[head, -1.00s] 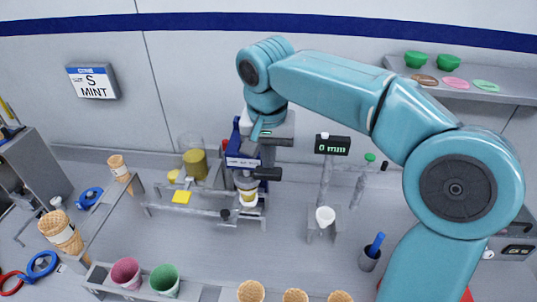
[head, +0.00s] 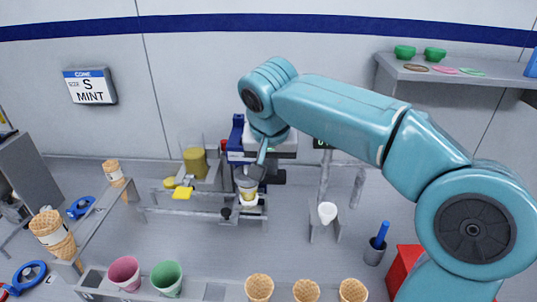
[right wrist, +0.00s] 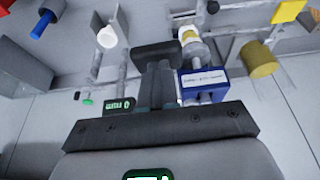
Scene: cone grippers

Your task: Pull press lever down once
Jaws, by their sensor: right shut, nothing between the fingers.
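The press (head: 236,140) is a blue unit with a white label at the back of the bench; it also shows in the right wrist view (right wrist: 203,83). My right gripper (head: 258,171) is shut and empty, pointing down at the front of the press, close to this bar. The gripper partly covers the bar and the cone top, so I cannot tell whether they touch. My left gripper is not in view.
A yellow-filled clear container (head: 195,162) stands left of the press. A white cup (head: 327,213) sits on a stand to the right. Pink (head: 125,272) and green (head: 166,278) cups and several cones line the front rack.

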